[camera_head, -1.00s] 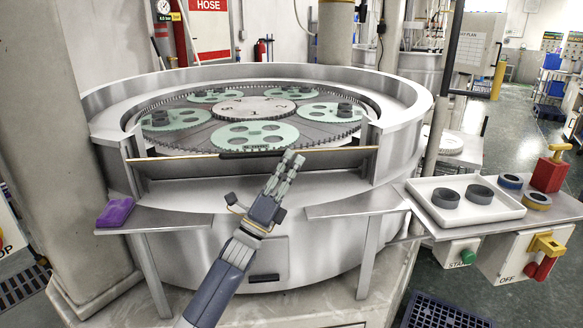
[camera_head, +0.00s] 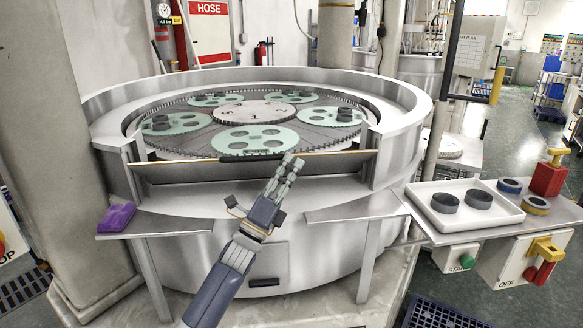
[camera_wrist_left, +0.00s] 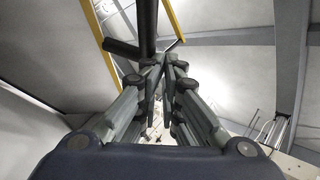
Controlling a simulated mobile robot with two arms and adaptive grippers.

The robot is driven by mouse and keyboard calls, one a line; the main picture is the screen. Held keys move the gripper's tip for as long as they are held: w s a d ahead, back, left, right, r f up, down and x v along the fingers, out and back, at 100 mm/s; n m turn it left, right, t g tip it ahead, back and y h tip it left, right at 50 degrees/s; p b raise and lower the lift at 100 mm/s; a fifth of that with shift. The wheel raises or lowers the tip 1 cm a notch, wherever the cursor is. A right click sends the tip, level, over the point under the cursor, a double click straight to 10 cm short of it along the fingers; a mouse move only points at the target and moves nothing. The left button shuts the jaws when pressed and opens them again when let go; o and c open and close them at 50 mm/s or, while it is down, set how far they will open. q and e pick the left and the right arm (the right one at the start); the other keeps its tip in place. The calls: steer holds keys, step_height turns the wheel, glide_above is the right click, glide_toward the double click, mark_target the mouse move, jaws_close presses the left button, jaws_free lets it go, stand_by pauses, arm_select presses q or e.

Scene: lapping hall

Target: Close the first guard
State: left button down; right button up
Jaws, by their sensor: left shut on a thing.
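The first guard (camera_head: 330,167) is a flat grey metal panel with a thin yellowish upper edge. In the head view it spans the opening in the front of the round lapping machine, leaning rather than standing fully upright. A dark bar handle (camera_head: 240,157) runs along its upper edge. My left gripper (camera_head: 291,160) is shut at the right end of this handle. In the left wrist view the fingers (camera_wrist_left: 160,75) close together beside a dark bar (camera_wrist_left: 146,28); their exact contact is hard to see. My right gripper is not in view.
Green carrier discs (camera_head: 255,138) lie on the lapping plate behind the guard. A purple cloth (camera_head: 117,217) lies on the left shelf. A white tray (camera_head: 485,222) with dark rings stands at right, near START and OFF boxes. A concrete pillar (camera_head: 50,120) stands at far left.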

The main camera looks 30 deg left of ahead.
arm_select(q)
steer(key=shift+w+a+f+n+y, duration=0.3)
steer(key=shift+a+n+y, duration=0.1)
steer(key=shift+y, duration=0.1)
steer(key=r+n+y+p, duration=0.1)
steer(key=w+a+r+n+g+y+p, duration=0.1)
steer(key=r+p, duration=0.1)
steer(key=w+r+n+p, duration=0.1)
steer(key=p, duration=0.1)
steer(key=shift+a+r+g+y, duration=0.15)
steer(key=shift+a+g+y, duration=0.15)
steer(key=shift+a+y, duration=0.1)
steer(key=w+a+r, duration=0.1)
steer(key=w, duration=0.1)
steer(key=w+a+r+b, duration=0.2)
steer(key=w+a, duration=0.1)
steer(key=shift+w+a+r, duration=0.1)
steer(key=shift+w+r, duration=0.1)
steer(key=shift+w, duration=0.1)
steer(key=shift+w+a+r+b, duration=0.2)
steer(key=shift+w+a+b, duration=0.15)
steer(key=shift+w, duration=0.15)
steer(key=shift+w+a+r+b, duration=0.2)
steer(key=shift+w+a, duration=0.1)
steer(key=shift+w, duration=0.2)
steer(key=shift+d, duration=0.1)
